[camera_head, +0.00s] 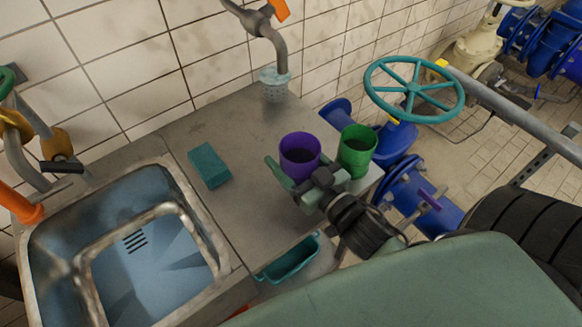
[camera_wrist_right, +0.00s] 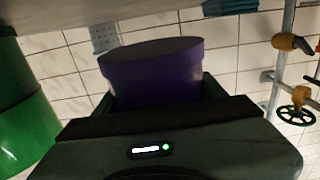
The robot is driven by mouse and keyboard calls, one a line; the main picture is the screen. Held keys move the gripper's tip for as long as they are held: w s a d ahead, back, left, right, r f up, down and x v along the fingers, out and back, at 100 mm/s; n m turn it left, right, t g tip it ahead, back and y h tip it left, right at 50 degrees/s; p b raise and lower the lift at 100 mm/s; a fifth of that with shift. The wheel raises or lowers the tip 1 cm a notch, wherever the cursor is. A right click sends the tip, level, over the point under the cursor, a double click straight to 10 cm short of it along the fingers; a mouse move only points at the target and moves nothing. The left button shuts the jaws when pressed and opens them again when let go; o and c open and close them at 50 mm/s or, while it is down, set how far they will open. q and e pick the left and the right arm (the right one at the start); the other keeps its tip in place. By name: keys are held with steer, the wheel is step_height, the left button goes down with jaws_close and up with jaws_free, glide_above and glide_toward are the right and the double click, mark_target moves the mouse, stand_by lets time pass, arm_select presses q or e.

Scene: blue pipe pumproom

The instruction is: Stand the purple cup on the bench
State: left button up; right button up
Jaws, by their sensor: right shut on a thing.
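The purple cup (camera_head: 300,155) is between the fingers of my right gripper (camera_head: 297,184) in the head view, with its dark opening facing up. The gripper is shut on it. In the right wrist view the scene looks upside down, and the purple cup (camera_wrist_right: 150,75) sits between the dark fingers. Wall tiles show between the cup and the bench there, so it appears held above the surface. The grey bench (camera_head: 240,125) lies below and behind it. My left gripper is in neither view.
A green cup (camera_head: 357,152) stands close right of the purple cup, near the bench's right end. A teal block (camera_head: 208,165) lies left, beside the sink (camera_head: 190,195). A tap (camera_head: 275,60) hangs over the back. Bare bench lies between block and cup.

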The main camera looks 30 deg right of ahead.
step_height(320, 180, down, 4)
steer(key=shift+r+b, duration=0.15)
steer(key=shift+b, duration=0.15)
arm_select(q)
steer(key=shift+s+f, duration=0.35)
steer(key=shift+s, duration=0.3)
arm_select(e)
steer(key=shift+f, duration=0.3)
steer(key=o, duration=1.4)
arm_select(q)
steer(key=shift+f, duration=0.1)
